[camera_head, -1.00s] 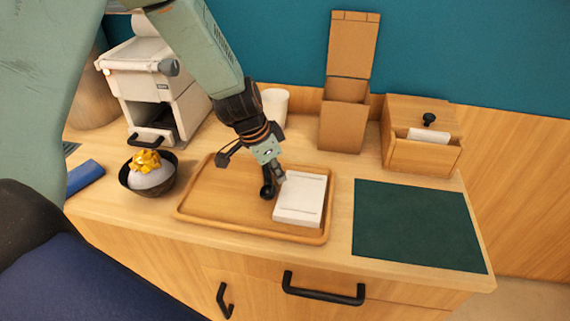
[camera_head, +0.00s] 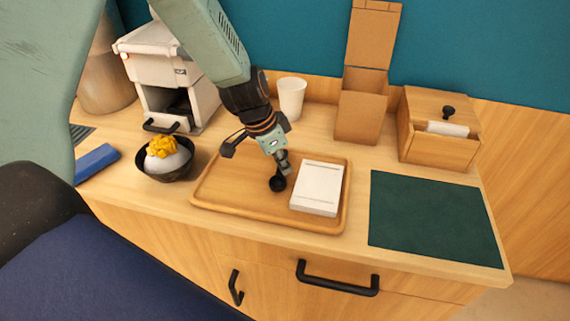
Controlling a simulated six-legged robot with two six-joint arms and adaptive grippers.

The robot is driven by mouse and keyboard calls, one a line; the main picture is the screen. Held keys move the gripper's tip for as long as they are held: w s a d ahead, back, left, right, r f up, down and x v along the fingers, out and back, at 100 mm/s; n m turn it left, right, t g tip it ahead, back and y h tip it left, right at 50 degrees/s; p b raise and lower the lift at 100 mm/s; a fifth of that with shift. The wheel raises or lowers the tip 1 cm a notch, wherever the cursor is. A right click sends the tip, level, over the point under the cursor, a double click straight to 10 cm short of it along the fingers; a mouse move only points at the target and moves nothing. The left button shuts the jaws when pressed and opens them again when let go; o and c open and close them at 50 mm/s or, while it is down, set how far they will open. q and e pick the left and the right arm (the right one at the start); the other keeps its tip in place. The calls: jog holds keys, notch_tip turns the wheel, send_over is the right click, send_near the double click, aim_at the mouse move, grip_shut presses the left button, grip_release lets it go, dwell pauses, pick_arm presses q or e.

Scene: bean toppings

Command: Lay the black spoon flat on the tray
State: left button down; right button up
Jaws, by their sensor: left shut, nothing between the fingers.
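The wooden tray (camera_head: 225,203) lies on the counter. The round bowl of the black spoon (camera_head: 277,184) shows low over the tray's middle, left of a white flat box. Its handle is mostly hidden behind my left gripper, so I cannot tell whether the spoon lies flat or is tilted. My left gripper (camera_head: 284,165) points down over the tray, right above the spoon's bowl. It is shut with nothing between its fingers. My right gripper is not in view.
The white box (camera_head: 317,187) fills the tray's right side. A dark bowl (camera_head: 168,172) with a yellow-topped white mound stands left. A machine (camera_head: 168,75), white cup (camera_head: 292,97), cardboard box (camera_head: 360,116) and wooden box (camera_head: 438,140) stand behind. A green mat (camera_head: 432,218) lies right.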

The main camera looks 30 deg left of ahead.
pick_arm(q)
jog(key=shift+d+r, duration=0.1)
jog(key=shift+d, duration=0.1)
jog(key=shift+w+d, duration=0.15)
jog(key=shift+a+r, duration=0.3)
jog(key=shift+r, duration=0.15)
jog(key=v, duration=1.1)
jog(key=w+d+f+n+y+p, duration=0.1)
jog(key=w+f+n, duration=0.1)
jog(key=f, duration=0.2)
jog(key=w+f+n+p, duration=0.2)
jog(key=w+f+n, duration=0.1)
jog(key=f, duration=0.2)
jog(key=w+d+f+n+y+p, duration=0.1)
jog(key=w+f+n+p, duration=0.1)
jog(key=w+f, duration=0.1)
jog(key=shift+d+f+n+t+y, duration=0.3)
jog(key=shift+d+f+n, duration=0.1)
jog(key=shift+f, duration=0.25)
jog(key=shift+s+b, duration=0.15)
jog(key=shift+b, duration=0.15)
jog(key=s+b, duration=0.2)
jog(key=b, duration=0.3)
jog(key=shift+s, duration=0.4)
jog(key=shift+s+r+b, duration=0.1)
jog(key=shift+s+b, duration=0.4)
